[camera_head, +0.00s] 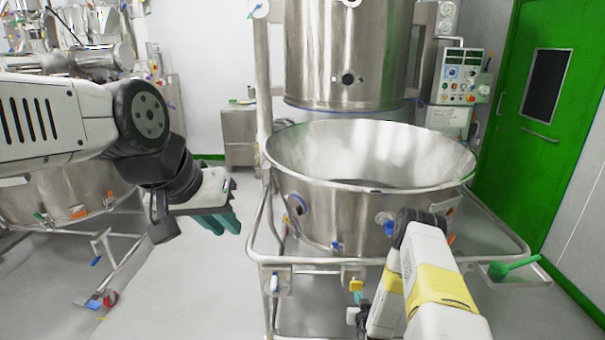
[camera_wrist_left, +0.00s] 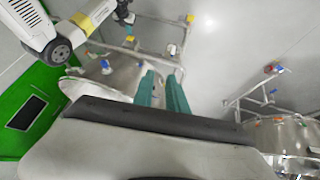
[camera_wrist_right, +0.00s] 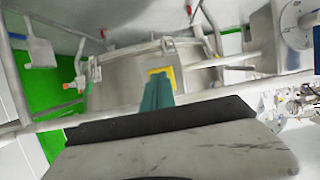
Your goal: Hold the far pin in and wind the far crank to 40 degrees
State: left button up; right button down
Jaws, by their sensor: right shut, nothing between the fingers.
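I cannot tell for certain which fitting is the far pin or the far crank.
A tubular frame (camera_head: 480,258) surrounds the bowl, with a green scoop (camera_head: 513,267) on its right side. A steel vessel (camera_head: 345,50) hangs above. Other steel equipment (camera_head: 70,205) stands left. A control panel (camera_head: 463,76) and green door (camera_head: 545,100) are at right. Left-centre floor is clear.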

pick_arm(q)
jog(key=o, duration=0.6)
jog(key=shift+w, duration=0.15)
jog(key=n+t+h, duration=0.1)
jog(key=n+t, duration=0.3)
jog(key=n, duration=1.4)
send_over(273, 288)
jog(key=s+a, duration=0.2)
jog(key=a, duration=0.1)
notch_tip(273, 288, down, 34)
notch_tip(273, 288, down, 6)
jog(key=d+n+t, duration=0.2)
jog(key=n, duration=0.3)
jog(key=s+d+f+n+t+y, duration=0.1)
jog(key=s+f+n+t+y, duration=0.2)
jog(key=s+f+n, duration=0.85)
jog(key=w, duration=0.5)
jog(key=w+r+n, duration=0.1)
jog(key=w, duration=0.4)
jog(key=w+r+n, duration=0.1)
jog(key=w, duration=0.4)
jog(key=shift+w, duration=0.25)
jog(key=shift+s, duration=0.1)
